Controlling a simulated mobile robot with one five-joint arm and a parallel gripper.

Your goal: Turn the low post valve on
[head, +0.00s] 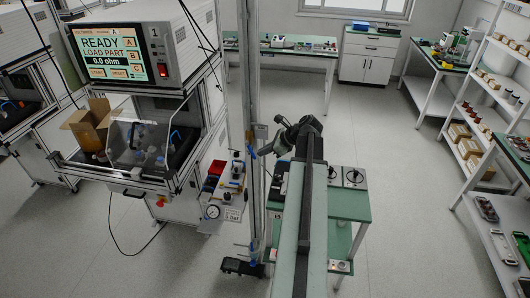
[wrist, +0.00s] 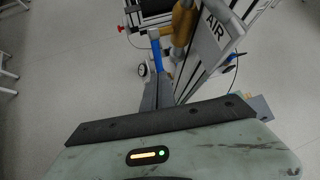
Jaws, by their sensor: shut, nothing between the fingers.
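A metal post (head: 250,100) stands left of my arm in the head view. A small valve fitting (head: 252,246) sits low on it, near the floor; its lever position is too small to tell. A blue handle (head: 253,152) shows higher on the post. My gripper (head: 279,146) is beside the post at about that upper height, partly hidden by my arm. In the wrist view, a brass-coloured pipe with a blue lever (wrist: 155,46) shows by the AIR sign (wrist: 214,28). My gripper (wrist: 157,82) appears shut and empty close below the lever; contact is unclear.
A test machine (head: 145,60) with a lit screen stands left, with a gauge panel (head: 222,195) at its side. A green-topped cart (head: 350,205) stands right behind my arm. A black foot block (head: 242,267) lies at the post's base. Open floor (head: 410,220) lies right.

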